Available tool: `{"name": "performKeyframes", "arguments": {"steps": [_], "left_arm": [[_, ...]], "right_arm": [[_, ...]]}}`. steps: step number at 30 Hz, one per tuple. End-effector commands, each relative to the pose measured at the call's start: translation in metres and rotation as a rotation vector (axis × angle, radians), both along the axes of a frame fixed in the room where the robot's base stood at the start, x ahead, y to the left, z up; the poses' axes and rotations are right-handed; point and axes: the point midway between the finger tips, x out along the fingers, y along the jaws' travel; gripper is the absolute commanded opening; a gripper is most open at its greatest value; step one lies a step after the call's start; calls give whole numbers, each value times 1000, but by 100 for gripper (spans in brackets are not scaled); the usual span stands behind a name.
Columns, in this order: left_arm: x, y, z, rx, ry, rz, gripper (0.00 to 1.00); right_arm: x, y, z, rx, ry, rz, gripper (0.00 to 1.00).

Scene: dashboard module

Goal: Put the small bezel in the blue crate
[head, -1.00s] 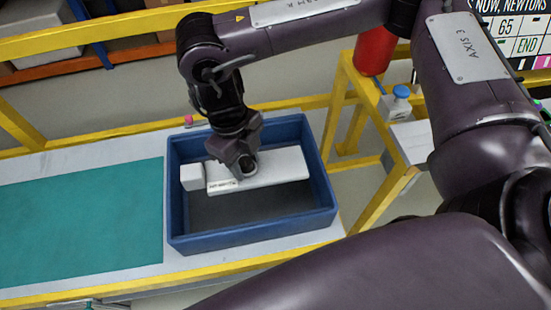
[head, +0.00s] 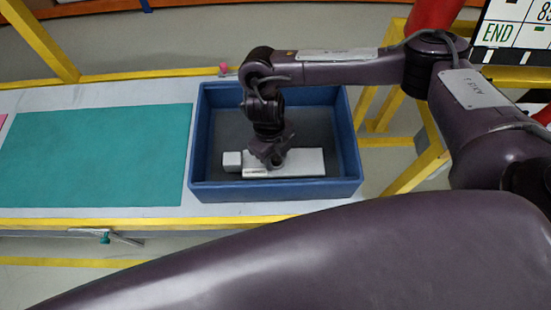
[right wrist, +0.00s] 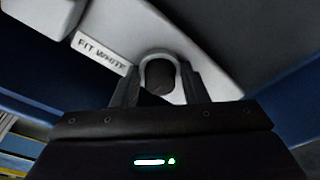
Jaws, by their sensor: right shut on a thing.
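The white small bezel (head: 305,163), a long flat bar with a block at its left end, is inside the blue crate (head: 275,191). My right gripper (head: 271,164) reaches down into the crate and is shut on the bezel near its middle. In the right wrist view, the fingers (right wrist: 160,88) stand on either side of a round grip on the bezel (right wrist: 190,55), beside a label reading "FIT WHITE". I cannot tell whether the bezel touches the crate floor. My left gripper is not in view.
The crate stands at the right end of a pale table (head: 100,220) with yellow edges. A flat teal mat (head: 95,155) lies left of it. A small pink item (head: 224,69) is behind the crate. A yellow frame (head: 405,155) stands at the right.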

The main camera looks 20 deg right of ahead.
Motion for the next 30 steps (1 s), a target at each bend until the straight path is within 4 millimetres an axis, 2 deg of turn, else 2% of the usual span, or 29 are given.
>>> {"name": "performKeyframes", "arguments": {"steps": [1, 4, 16, 17, 21, 30], "left_arm": [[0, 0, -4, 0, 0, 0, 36], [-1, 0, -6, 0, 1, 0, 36], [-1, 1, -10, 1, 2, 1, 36], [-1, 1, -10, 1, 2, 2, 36], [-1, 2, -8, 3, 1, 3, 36], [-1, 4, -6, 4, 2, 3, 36]], "right_arm": [[-1, 1, -11, 1, 4, -2, 11], [-1, 0, -19, 1, 2, -1, 11], [0, 0, -25, 0, 0, 0, 11], [0, 0, -25, -1, 1, -1, 41], [0, 0, -23, -1, 1, -1, 59], [0, 0, -20, -1, 1, -1, 62]]}}
